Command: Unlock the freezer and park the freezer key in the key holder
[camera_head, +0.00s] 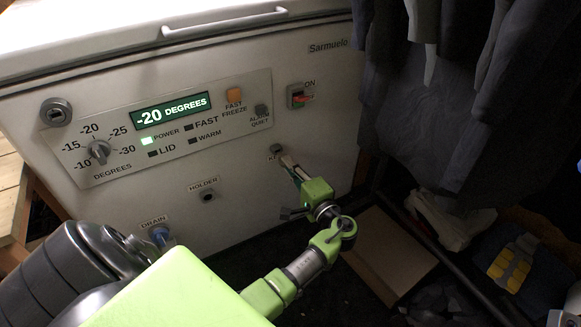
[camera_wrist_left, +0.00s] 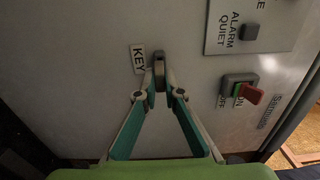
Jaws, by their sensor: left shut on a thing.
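The freezer (camera_head: 110,185) is a white chest with its lid down. A round lock (camera_head: 56,112) sits at the upper left of its front. The key holder (camera_head: 208,195) is a small dark round socket under the HOLDER label. My left gripper (camera_head: 285,160) is at the front panel by the KEY label, its fingers shut on a small dark grey piece that looks like the freezer key. The left wrist view shows this freezer key (camera_wrist_left: 158,68) between the fingertips, just right of the KEY label. Whether it is still seated at the panel I cannot tell. My right gripper is not in view.
The control panel (camera_head: 165,120) has a dial, a lit display and an orange button. A red switch (camera_head: 300,96) sits to the right, and a drain fitting (camera_head: 160,235) is low down. Dark clothes (camera_head: 440,100) hang at the right. A flat cardboard piece (camera_head: 385,250) lies below them.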

